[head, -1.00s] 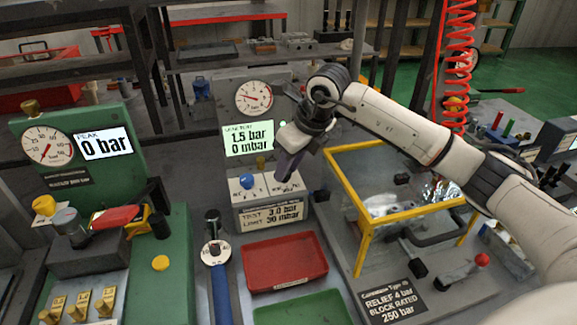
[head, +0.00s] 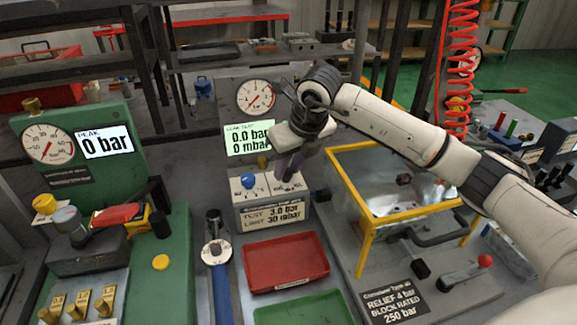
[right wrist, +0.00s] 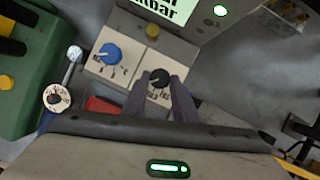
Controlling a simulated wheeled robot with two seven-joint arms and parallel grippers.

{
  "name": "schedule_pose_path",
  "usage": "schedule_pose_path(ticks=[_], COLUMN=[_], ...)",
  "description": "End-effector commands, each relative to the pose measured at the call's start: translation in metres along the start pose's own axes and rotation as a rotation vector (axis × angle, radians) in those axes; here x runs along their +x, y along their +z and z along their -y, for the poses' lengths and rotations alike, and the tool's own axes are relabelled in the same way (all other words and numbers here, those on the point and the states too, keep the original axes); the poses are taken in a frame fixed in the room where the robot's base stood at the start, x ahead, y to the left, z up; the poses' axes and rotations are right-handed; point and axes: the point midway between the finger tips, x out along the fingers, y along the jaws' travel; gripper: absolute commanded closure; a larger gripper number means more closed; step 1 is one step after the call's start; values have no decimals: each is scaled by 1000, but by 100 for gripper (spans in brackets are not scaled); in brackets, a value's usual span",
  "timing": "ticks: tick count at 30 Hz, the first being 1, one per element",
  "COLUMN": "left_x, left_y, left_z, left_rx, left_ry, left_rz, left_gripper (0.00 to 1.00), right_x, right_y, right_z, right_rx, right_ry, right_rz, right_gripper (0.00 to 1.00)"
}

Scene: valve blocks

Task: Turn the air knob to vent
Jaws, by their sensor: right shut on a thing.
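The leak-test box (head: 270,213) stands at the middle of the bench, with a blue knob (head: 248,181) on the left of its sloped top and a black knob on the right. In the right wrist view the black knob (right wrist: 160,77) sits between the fingertips of my right gripper (right wrist: 163,85), with a printed label partly covered by the fingers. In the head view my right gripper (head: 288,168) is shut on this knob and hides it. The display (head: 250,138) behind reads 0.0 bar and 0 mbar. My left gripper is out of view.
A round gauge (head: 256,97) stands above the display. A red tray (head: 285,262) lies in front of the box. A yellow-framed clear guard (head: 362,240) is close on the right, and a green test stand (head: 160,275) is on the left.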

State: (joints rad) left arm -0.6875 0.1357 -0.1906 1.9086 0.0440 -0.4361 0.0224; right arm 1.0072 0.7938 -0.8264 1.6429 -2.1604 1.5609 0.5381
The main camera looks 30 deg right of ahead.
Motion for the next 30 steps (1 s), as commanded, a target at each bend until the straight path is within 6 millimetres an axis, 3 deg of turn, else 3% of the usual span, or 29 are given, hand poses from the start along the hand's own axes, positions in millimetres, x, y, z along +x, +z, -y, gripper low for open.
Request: schedule_pose_path(ticks=[1,4,14,17,30], left_x=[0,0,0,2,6], left_y=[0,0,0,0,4], left_z=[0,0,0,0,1], left_rx=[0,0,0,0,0], left_ry=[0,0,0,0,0], left_rz=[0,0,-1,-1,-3], left_gripper=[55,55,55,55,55], right_x=[-1,-1,-4,-14,-92], right_y=[2,1,1,1,1], right_z=[0,0,0,0,0], right_rx=[3,2,0,0,2], right_ry=[0,0,1,0,0], right_rz=[5,4,3,4,5], right_gripper=[69,55,55,55,55])
